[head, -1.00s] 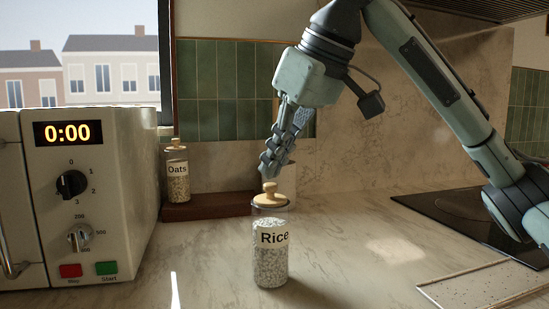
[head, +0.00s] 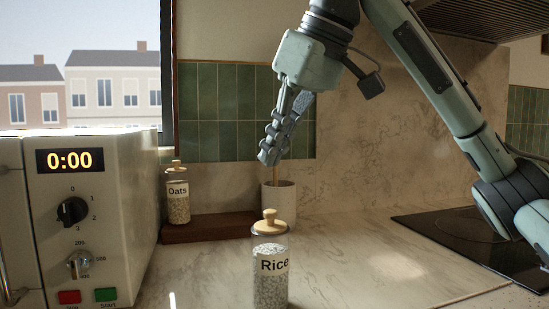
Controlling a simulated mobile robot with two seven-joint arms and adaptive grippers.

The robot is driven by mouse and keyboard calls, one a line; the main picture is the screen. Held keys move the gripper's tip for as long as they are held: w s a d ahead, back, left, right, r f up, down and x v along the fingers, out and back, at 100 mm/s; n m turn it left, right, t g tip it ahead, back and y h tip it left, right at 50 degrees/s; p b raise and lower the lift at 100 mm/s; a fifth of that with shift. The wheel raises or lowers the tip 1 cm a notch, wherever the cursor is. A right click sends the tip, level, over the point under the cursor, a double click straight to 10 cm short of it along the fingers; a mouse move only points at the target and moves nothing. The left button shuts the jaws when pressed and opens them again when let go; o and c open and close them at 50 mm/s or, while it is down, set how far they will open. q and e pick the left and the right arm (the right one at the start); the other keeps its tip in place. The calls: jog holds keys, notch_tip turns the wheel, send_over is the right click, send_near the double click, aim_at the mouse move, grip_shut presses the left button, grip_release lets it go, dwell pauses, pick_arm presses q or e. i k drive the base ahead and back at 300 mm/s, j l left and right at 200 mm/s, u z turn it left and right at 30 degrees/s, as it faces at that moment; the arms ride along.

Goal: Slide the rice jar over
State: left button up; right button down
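The rice jar (head: 270,279) is a clear glass jar with a wooden knobbed lid and a "Rice" label. It stands upright on the marble counter, its base cut off by the bottom edge of the head view. My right gripper (head: 271,156) points down above and behind the jar in the picture, apart from its lid. Its fingers overlap from this side, so their opening is unclear; nothing shows between them. My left gripper is not in view.
A microwave (head: 95,215) stands at left. An oats jar (head: 178,200) stands on a dark wooden board (head: 210,232) by the wall. A white pot (head: 284,203) is beside it. A dark hob (head: 455,232) lies at right. Counter right of the rice jar is clear.

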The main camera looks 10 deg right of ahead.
aim_at(270, 253)
jog(key=k, duration=1.5)
